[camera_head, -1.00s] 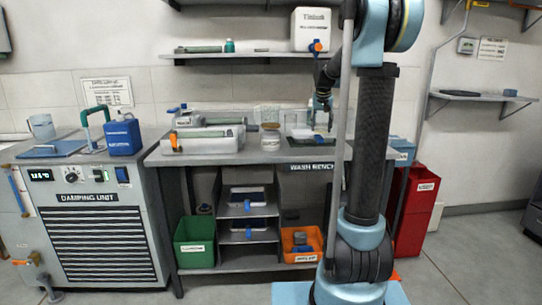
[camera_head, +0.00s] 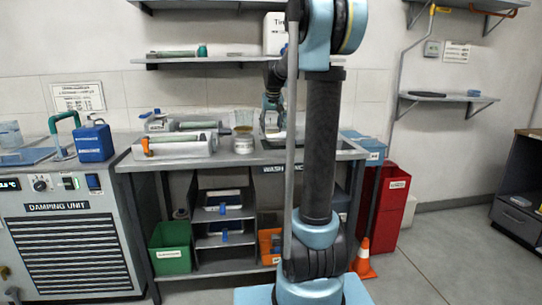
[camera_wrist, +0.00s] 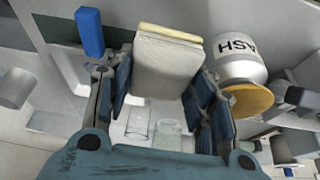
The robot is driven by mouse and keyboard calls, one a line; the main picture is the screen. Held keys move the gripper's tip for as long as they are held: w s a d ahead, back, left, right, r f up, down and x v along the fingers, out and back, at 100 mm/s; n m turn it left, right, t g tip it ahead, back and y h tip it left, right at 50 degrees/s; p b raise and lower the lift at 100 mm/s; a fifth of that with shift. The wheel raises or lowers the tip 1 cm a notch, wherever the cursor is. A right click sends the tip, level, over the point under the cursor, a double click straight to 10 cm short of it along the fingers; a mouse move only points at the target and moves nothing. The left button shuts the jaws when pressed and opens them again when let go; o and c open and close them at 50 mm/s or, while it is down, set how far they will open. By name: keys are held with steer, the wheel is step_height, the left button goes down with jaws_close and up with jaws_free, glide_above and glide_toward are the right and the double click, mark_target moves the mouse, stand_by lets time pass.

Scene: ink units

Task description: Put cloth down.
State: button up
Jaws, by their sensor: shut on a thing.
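In the wrist view a folded beige cloth (camera_wrist: 168,62) with a yellowish edge sits between the two blue finger pads of my gripper (camera_wrist: 162,95). My gripper is shut on it. In the head view my gripper (camera_head: 272,108) hangs over the wash bench (camera_head: 130,160), near its back right, partly behind my own arm. The cloth cannot be made out in the head view. A white jar (camera_wrist: 235,58) with lettering ending in "ASH" lies to the right of the cloth in the wrist view.
A white tray (camera_head: 150,151) and a small tub (camera_head: 243,147) stand on the bench left of my gripper. A shelf (camera_head: 170,63) with a white canister (camera_head: 274,35) hangs above. The damping unit (camera_head: 70,235) stands left; a red bin (camera_head: 388,195) and an orange cone (camera_head: 363,260) stand right.

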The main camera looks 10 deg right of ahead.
mark_target(270, 152)
steer(key=shift+s+a+f, duration=0.1)
steer(key=shift+s+f, duration=0.05)
steer(key=shift+f, duration=0.15)
step_height(270, 152, down, 9)
steer(key=shift+r, duration=0.1)
steer(key=shift+s+f, duration=0.2)
steer(key=shift+f, duration=0.25)
steer(key=o, duration=1)
steer(key=shift+f, duration=0.1)
steer(key=shift+w+f, duration=0.2)
steer(key=shift+f, duration=0.05)
steer(key=shift+r, duration=0.2)
